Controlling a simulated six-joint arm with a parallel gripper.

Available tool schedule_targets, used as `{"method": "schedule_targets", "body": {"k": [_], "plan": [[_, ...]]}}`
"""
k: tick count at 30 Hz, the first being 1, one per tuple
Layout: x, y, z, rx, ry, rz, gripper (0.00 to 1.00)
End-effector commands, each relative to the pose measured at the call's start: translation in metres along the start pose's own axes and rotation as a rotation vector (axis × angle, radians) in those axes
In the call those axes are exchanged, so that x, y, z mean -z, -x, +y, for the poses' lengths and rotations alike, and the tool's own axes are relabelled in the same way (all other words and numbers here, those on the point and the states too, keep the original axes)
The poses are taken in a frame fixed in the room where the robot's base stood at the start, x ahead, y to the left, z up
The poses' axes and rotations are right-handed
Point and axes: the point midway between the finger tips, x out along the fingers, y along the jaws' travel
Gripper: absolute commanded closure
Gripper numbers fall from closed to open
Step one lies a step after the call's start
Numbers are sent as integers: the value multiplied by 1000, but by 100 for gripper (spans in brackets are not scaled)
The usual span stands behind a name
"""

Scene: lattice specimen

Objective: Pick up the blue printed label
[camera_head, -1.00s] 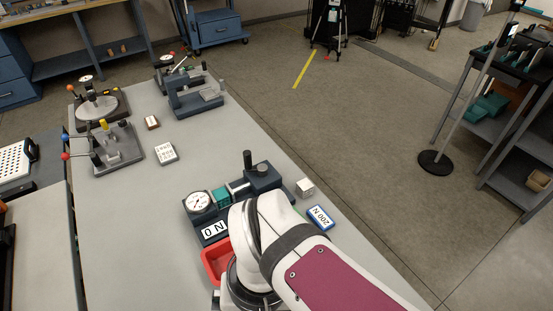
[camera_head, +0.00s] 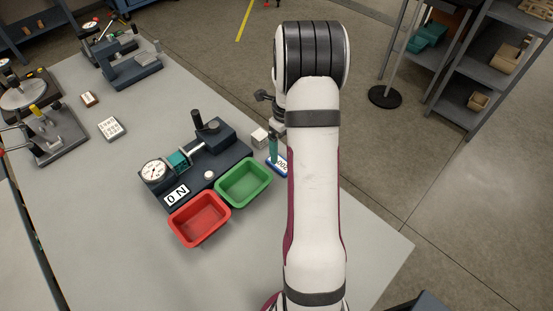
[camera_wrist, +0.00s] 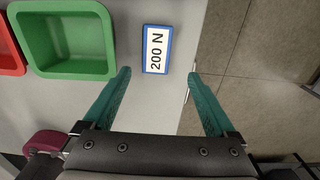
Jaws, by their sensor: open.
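The blue printed label (camera_wrist: 157,49) has a white face reading "200 N" and lies on the grey table near its edge. In the head view the label (camera_head: 279,166) is partly hidden by my arm and gripper. My gripper (camera_wrist: 160,73) has two teal fingers, spread apart and empty. In the wrist view the label lies just beyond the fingertips, between their lines. In the head view my gripper (camera_head: 273,152) shows as a teal finger over the label; the rest is hidden behind my arm.
A green tray (camera_head: 265,186) and a red tray (camera_head: 174,223) stand left of the label. The table's right edge is close to the label.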

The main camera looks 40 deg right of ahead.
Motion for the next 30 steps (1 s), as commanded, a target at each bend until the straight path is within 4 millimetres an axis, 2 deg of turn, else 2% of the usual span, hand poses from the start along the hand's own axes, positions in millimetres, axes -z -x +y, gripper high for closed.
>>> {"method": "schedule_targets", "body": {"k": [4,10,13,18,20,30], "plan": [[0,-19,2,-1,3,2,9],[-2,-57,6,-1,2,1,9],[-2,-64,6,0,2,0,9],[-2,-64,6,1,2,-1,9],[-2,-64,6,1,3,-1,18],[-2,-64,6,1,3,-1,79]]}}
